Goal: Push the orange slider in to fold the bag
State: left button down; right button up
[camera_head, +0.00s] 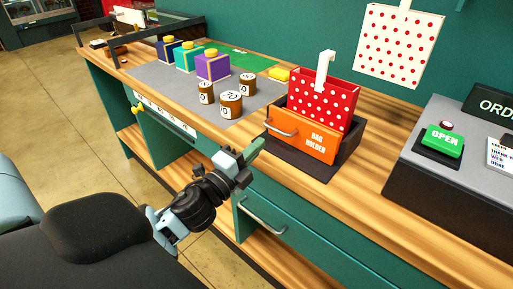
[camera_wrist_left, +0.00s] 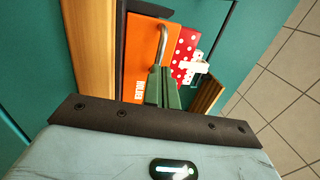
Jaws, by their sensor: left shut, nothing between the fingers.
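My left gripper (camera_head: 256,149) is shut and empty, in front of and just below the slider at the counter edge. In the left wrist view its green fingers (camera_wrist_left: 163,88) overlap the orange slider (camera_wrist_left: 138,62) near the handle (camera_wrist_left: 163,42); I cannot tell whether they touch. My right gripper is not in view.
Several brown pots (camera_head: 231,104) and boxes such as the purple one (camera_head: 212,66) stand on a grey mat (camera_head: 151,74) to the left. A console with a green OPEN button (camera_head: 443,141) is to the right. A drawer handle (camera_head: 263,217) sticks out below the counter.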

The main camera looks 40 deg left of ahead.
pick_arm(q)
jog(key=s+f+b, duration=0.2)
jog(key=s, duration=0.7)
jog(key=shift+s+a, duration=0.35)
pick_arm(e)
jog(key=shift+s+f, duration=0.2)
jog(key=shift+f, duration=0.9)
